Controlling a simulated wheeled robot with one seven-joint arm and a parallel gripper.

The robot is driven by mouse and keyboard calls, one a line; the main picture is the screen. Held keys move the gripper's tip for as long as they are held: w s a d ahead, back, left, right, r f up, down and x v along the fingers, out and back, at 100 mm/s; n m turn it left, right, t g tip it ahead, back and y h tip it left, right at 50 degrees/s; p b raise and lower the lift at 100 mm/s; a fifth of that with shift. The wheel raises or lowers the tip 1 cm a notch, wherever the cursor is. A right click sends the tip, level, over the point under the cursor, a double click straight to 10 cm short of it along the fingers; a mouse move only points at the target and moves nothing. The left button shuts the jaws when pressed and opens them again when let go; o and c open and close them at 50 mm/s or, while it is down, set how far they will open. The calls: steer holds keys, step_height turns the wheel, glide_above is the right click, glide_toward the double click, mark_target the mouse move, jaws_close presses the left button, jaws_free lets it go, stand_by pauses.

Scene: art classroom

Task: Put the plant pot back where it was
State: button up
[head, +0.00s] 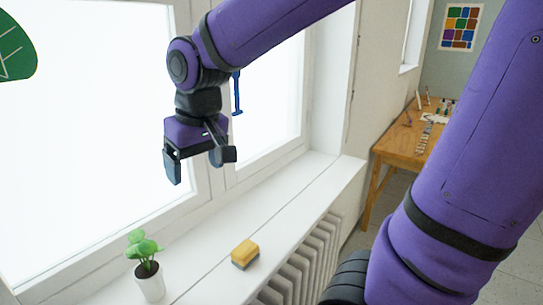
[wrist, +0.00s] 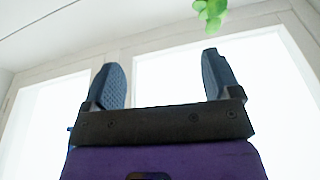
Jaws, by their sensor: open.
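The plant pot (head: 150,284) is white, with a small green plant in it. It stands upright on the white window sill at the lower left of the head view. In the wrist view only some of the plant's green leaves (wrist: 210,10) show at the top edge; the pot is outside that view. My gripper (head: 200,168) hangs in front of the window, above the sill and apart from the plant. Its two fingers are spread with nothing between them, and they also show apart in the wrist view (wrist: 162,82).
A yellow sponge-like block (head: 245,253) with a grey underside lies on the sill (head: 290,193) right of the pot. A radiator (head: 310,255) stands below the sill. The sill beyond the block is clear. A wooden table (head: 400,147) with small items stands at the back right.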

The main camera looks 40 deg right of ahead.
steer(key=s+d+r+t, duration=0.1)
steer(key=s+d, duration=0.2)
steer(key=s, duration=0.3)
steer(key=s+d+r+m+t, duration=0.1)
steer(key=s+d+r, duration=0.1)
steer(key=s+d, duration=0.2)
steer(key=shift+s+d+t+h, duration=0.3)
steer(key=shift+s, duration=0.7)
